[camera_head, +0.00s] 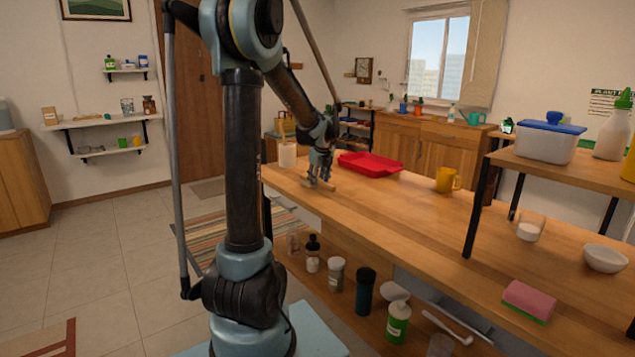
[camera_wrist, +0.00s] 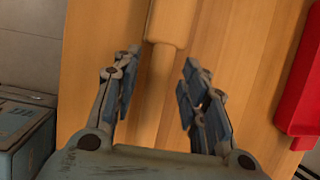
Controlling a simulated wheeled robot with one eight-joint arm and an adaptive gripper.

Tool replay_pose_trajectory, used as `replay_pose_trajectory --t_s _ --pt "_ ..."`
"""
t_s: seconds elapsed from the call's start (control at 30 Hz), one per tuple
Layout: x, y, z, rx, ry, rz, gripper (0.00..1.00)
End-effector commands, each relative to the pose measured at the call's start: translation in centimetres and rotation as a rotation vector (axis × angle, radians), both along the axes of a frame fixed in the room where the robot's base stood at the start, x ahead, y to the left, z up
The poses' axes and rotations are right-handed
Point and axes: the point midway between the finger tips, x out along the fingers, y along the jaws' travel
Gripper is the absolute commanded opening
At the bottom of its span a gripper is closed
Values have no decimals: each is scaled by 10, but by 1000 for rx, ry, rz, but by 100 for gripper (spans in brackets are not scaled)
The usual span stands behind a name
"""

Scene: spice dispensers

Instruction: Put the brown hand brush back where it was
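The brown hand brush (camera_head: 331,186) lies on the wooden worktop (camera_head: 380,205), near its far left end. In the wrist view the brush (camera_wrist: 172,22) shows a wider block at the top and a narrower handle running down between my fingers. My gripper (camera_head: 319,180) points down at the brush, close over the worktop. In the wrist view my gripper (camera_wrist: 161,60) has its fingers spread on either side of the handle, with a gap on both sides. The bristles cannot be made out.
A red tray (camera_head: 370,164) lies just behind the brush, to the right. A white cylinder (camera_head: 287,155) stands to the left and a yellow mug (camera_head: 446,180) farther right. A raised shelf (camera_head: 570,170) stands on the right. The worktop between brush and shelf is mostly clear.

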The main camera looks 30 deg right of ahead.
Motion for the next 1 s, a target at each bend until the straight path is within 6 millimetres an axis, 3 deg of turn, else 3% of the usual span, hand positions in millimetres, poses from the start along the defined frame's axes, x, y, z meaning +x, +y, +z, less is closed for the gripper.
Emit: replay_pose_trajectory --t_s 0.6,0.8,1.0 --pt "-37 15 88 0 0 0 40" --pt "-43 17 103 0 0 0 40" --pt "-43 23 106 -5 3 19 40"
